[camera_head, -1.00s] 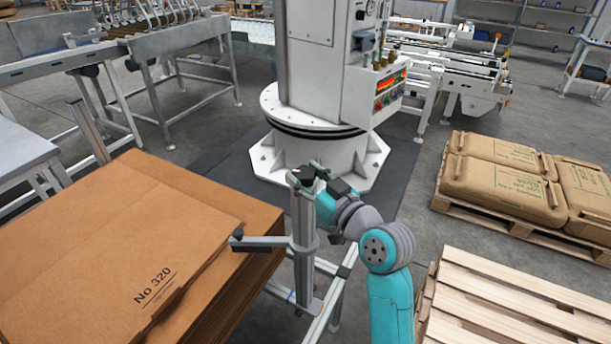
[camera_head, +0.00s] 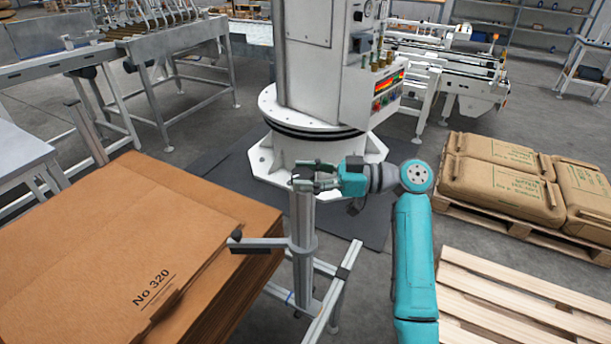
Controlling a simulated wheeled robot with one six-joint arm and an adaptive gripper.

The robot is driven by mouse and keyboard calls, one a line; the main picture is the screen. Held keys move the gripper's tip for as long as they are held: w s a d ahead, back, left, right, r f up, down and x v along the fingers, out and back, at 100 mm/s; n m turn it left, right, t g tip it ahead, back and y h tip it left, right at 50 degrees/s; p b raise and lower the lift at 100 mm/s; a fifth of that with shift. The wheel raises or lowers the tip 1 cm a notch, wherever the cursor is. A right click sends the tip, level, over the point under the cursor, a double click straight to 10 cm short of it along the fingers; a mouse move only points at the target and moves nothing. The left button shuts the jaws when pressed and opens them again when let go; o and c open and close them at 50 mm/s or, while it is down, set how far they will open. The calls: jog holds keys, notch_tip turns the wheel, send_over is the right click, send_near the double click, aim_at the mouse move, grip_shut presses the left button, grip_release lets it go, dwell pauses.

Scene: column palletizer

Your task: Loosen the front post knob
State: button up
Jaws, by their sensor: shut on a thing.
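The front post (camera_head: 302,225) is a grey upright profile at the near corner of the cardboard stack. A side arm with a dark end pad reaches left from it. My gripper (camera_head: 303,178) is at the top of the post, coming in from the right with its fingers pointing left. It is shut on the front post knob, a small dark piece at the post's top that is mostly hidden between the fingers. I cannot tell how tight or loose the knob is.
The cardboard stack (camera_head: 120,235) fills the left front. A white column machine (camera_head: 325,70) with a control panel stands behind the post. A pallet of brown sacks (camera_head: 500,178) is at the right. An empty wooden pallet (camera_head: 510,305) lies at front right.

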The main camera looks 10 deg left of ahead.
jog(key=shift+n+g+h, duration=0.4)
jog(key=shift+n+g, duration=0.8)
jog(key=shift+g, duration=0.8)
jog(key=shift+f+g, duration=0.1)
jog(key=shift+g, duration=0.2)
jog(key=o, duration=1.2)
jog(key=shift+a, duration=0.1)
jog(key=shift+w, duration=0.1)
jog(key=v, duration=1.2)
